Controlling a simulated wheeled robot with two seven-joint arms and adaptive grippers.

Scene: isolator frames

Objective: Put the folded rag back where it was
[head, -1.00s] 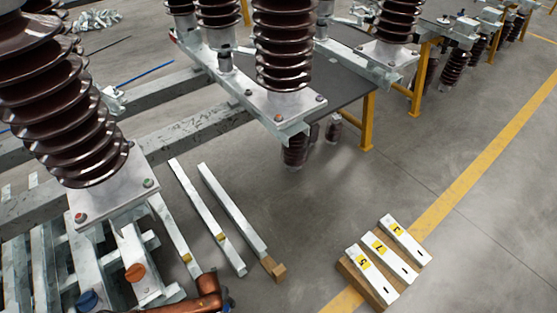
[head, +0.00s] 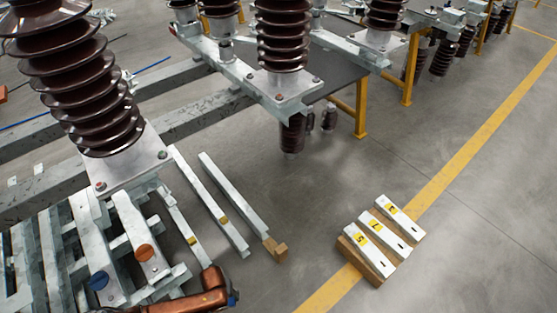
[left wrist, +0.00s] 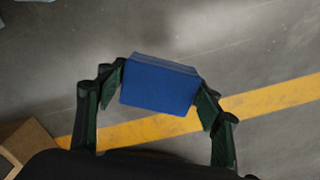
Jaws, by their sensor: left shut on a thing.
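The folded rag (left wrist: 158,84) shows in the left wrist view as a smooth blue block. My left gripper (left wrist: 158,92) is shut on it, one dark finger on each side, and holds it over the grey floor. In the head view, part of my copper-coloured left arm shows at the bottom edge, but I cannot make out its fingers or the rag there. My right gripper is in neither view.
Three labelled white bars (head: 384,236) lie on wooden blocks by the yellow floor line (head: 450,170). Long steel bars (head: 232,195) lie left of them. A steel frame with brown insulators (head: 85,100) stands at left. Open floor (head: 320,200) lies between. A wooden corner (left wrist: 22,145) shows in the wrist view.

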